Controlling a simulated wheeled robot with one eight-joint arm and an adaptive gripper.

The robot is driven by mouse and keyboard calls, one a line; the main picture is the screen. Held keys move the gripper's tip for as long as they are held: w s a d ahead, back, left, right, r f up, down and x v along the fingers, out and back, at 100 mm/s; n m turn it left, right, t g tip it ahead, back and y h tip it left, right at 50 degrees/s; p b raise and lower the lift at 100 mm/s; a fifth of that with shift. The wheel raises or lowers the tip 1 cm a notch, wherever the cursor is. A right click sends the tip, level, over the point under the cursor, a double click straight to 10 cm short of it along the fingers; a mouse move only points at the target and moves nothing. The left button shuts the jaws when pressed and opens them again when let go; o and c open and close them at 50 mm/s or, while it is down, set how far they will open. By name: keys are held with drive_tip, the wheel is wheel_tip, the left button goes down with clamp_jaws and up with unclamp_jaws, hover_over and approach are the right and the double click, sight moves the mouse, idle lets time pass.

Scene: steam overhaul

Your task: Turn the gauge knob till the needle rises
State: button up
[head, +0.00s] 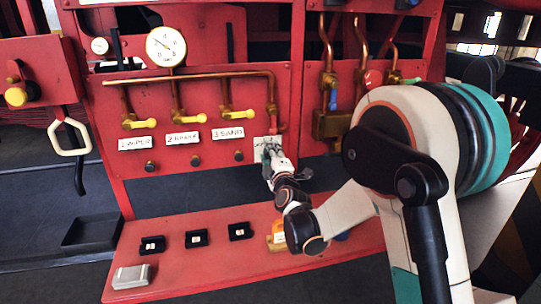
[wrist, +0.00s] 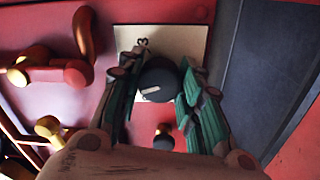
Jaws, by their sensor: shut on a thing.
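The gauge knob (wrist: 158,82) is a dark round knob with a pale mark, on a cream plate (wrist: 190,42) on the red panel. My gripper (wrist: 156,90) has its green-padded fingers on either side of the knob and is shut on it. In the head view my gripper (head: 271,158) reaches the plate at the panel's right, and the knob is hidden behind it. The large round gauge (head: 166,46) has a white dial and brass rim at the panel's top. Its thin dark needle is too small to read exactly.
A red shelf (head: 200,270) below holds small black boxes (head: 197,238) and a grey block (head: 132,277). A smaller gauge (head: 99,45) sits upper left.

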idle(0.4)
drive_tip(key=o, duration=1.1)
drive_tip(key=shift+s, duration=0.1)
drive_tip(key=v, duration=1.1)
drive_tip(key=shift+s+d, duration=0.1)
drive_tip(key=shift+s, duration=0.3)
